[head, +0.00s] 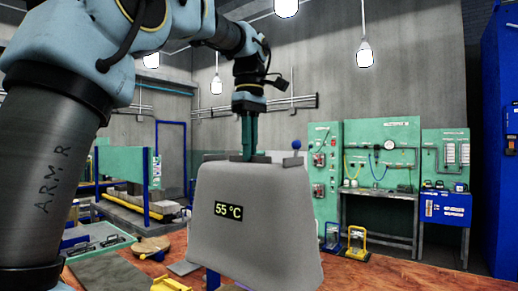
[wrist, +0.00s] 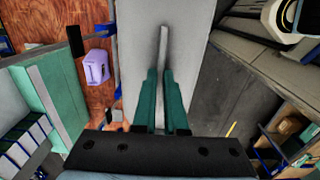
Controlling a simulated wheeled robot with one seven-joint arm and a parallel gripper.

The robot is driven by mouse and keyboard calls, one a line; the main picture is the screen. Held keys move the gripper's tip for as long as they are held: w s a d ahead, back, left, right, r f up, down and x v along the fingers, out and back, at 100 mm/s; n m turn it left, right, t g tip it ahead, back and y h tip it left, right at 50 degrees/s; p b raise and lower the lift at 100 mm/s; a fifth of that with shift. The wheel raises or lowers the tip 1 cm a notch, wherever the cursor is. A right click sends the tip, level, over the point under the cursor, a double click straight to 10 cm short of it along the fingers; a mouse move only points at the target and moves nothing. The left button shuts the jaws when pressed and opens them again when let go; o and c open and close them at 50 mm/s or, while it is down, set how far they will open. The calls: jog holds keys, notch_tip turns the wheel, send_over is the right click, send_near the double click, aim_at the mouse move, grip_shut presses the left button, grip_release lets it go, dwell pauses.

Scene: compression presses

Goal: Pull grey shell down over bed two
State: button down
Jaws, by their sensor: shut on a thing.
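The grey shell (head: 255,225) is a tapered hood with a display reading 55 °C. It fills the middle of the head view, upright, above the wooden table. My gripper (head: 249,157) is at its top, fingers pointing down, shut on the shell's handle. In the wrist view, the green fingers (wrist: 163,78) close on the pale handle bar (wrist: 163,45) over the shell's light top (wrist: 135,30). A blue part (head: 212,280) shows under the shell's lower left edge. I cannot make out bed two; the shell hides what lies beneath and behind it.
Small yellow-framed (head: 357,241) and blue-framed (head: 332,238) devices stand to the right of the shell. A blue ball knob (head: 296,145) rises behind it. A round wooden piece (head: 151,247) lies at left. A purple container (wrist: 96,66) shows in the wrist view. Green panels line the back wall.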

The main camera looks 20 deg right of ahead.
aim_at(251, 163)
jog(key=shift+w+d+f, duration=0.15)
jog(key=shift+w+d, duration=0.15)
jog(key=shift+f+b, duration=1.55)
jog(key=shift+p, duration=1.15)
jog(key=shift+s+f+p, duration=0.1)
jog(key=shift+f+p, duration=0.65)
jog(key=shift+p, duration=0.05)
notch_tip(251, 163, down, 27)
jog(key=b, duration=1.1)
jog(key=shift+r, duration=0.1)
jog(key=shift+f+b, duration=0.45)
jog(key=shift+f, duration=0.1)
jog(key=c, duration=0.9)
grip_release()
